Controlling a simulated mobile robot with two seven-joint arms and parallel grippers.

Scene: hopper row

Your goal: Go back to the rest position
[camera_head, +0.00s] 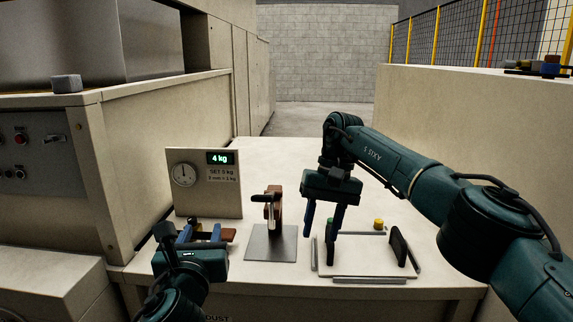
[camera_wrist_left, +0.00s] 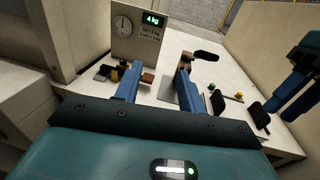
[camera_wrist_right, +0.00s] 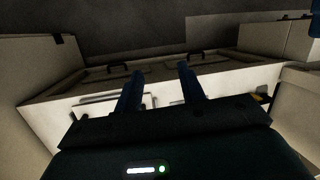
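My left gripper (camera_head: 200,234) is at the lower left of the head view, over the near left part of the table, its blue fingers apart. In the left wrist view it (camera_wrist_left: 156,82) is open with nothing clearly held. My right gripper (camera_head: 324,217) hangs over the tray area at the centre right, fingers pointing down and apart. The right wrist view also shows it (camera_wrist_right: 160,88) open and empty.
A brown upright with a dark handle (camera_head: 274,204) stands on a grey plate (camera_head: 262,250). A flat tray (camera_head: 365,268) bears black uprights. A yellow knob (camera_head: 379,224) lies behind. Cabinets (camera_head: 150,140) border the left.

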